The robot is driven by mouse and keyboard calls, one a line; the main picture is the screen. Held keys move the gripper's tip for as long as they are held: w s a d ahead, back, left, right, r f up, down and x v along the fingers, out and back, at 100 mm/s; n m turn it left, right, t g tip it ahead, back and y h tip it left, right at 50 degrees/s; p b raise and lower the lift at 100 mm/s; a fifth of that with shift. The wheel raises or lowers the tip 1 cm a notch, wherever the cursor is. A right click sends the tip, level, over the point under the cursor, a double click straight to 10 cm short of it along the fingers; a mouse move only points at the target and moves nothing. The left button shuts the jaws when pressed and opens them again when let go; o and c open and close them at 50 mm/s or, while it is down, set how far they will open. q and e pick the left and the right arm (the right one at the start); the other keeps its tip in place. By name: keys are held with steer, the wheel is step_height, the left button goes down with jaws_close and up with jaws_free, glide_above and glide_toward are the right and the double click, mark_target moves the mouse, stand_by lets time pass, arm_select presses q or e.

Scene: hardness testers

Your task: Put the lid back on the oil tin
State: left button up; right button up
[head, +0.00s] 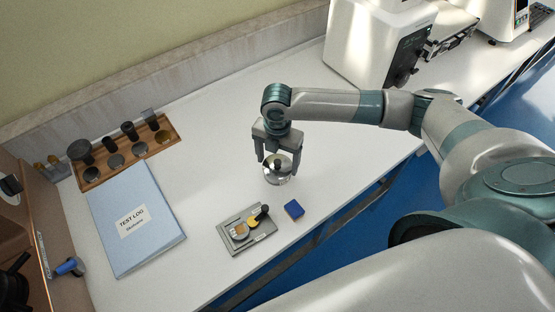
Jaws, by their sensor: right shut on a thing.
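The oil tin (279,181) is a small, round, shiny metal tin standing on the white bench, left of the testing machine. My right gripper (278,160) points down directly over it, with a finger on either side. It is shut on the lid (281,164), a dark round piece at the top of the tin. The lid looks level and in line with the tin's mouth. From this angle I cannot tell whether it touches the rim or hangs just above it. My left gripper is not in view.
A grey tray (262,244) with small parts and a blue block (294,209) lie near the front edge. A blue test log (133,240) and a wooden rack (92,175) with several pieces stand left. A large white machine (372,45) stands behind.

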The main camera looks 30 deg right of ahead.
steer(key=shift+f+p, duration=0.15)
steer(key=shift+p, duration=0.85)
stand_by(1.7)
stand_by(0.4)
steer(key=o, duration=1.1)
steer(key=shift+o, duration=0.3)
steer(key=shift+r+p, duration=3.5)
steer(key=shift+p, duration=0.15)
steer(key=shift+c, duration=0.3)
jaws_close()
